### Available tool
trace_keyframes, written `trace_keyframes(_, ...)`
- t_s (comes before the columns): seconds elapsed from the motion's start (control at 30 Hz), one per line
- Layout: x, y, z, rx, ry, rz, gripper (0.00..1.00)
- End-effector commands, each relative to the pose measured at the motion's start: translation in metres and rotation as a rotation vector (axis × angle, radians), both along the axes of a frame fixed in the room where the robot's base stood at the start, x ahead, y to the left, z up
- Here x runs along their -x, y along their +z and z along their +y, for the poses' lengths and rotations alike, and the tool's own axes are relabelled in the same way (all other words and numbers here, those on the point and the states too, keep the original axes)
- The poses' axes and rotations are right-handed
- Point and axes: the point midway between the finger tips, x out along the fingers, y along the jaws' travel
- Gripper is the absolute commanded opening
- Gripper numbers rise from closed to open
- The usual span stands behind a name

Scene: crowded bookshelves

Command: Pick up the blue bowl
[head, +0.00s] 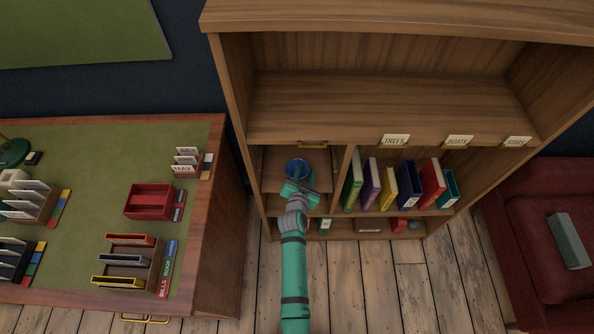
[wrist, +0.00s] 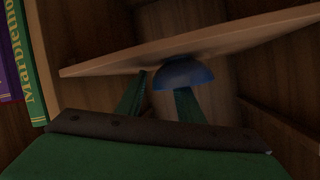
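The blue bowl (head: 297,166) sits in the left compartment of the bookshelf, on a small wooden shelf. In the wrist view the bowl (wrist: 187,73) shows as a dark blue rounded shape against the edge of a wooden board. My green gripper (head: 300,186) is at the near side of the bowl and overlaps its lower part in the head view. In the wrist view the gripper's two fingers (wrist: 161,92) are spread apart, one left of the bowl and one at its lower edge. Whether a finger touches the bowl cannot be told.
A shelf divider (head: 340,180) and upright books (head: 402,185) stand right of the bowl's compartment. The board (wrist: 110,66) is close to the fingers. A desk (head: 215,230) with a red tray (head: 149,201) is at left, a red armchair (head: 520,215) at right. The upper shelf is empty.

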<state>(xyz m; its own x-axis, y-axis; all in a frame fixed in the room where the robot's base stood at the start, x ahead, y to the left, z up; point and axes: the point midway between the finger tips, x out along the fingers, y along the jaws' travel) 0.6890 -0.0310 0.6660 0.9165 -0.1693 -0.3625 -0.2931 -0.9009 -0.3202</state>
Motion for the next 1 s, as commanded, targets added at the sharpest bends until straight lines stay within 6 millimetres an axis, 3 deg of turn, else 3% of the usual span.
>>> trace_keyframes(0.23,-0.0013,-0.0013,-0.0003,0.000,0.000,0.001,0.34)
trace_keyframes(0.4,-0.0012,-0.0013,-0.0003,0.000,0.000,0.001,0.00)
trace_keyframes(0.83,-0.0003,-0.0024,-0.0006,0.001,-0.001,0.005,0.00)
trace_keyframes(1.0,-0.0006,0.0062,-0.0005,0.000,-0.001,0.003,0.00)
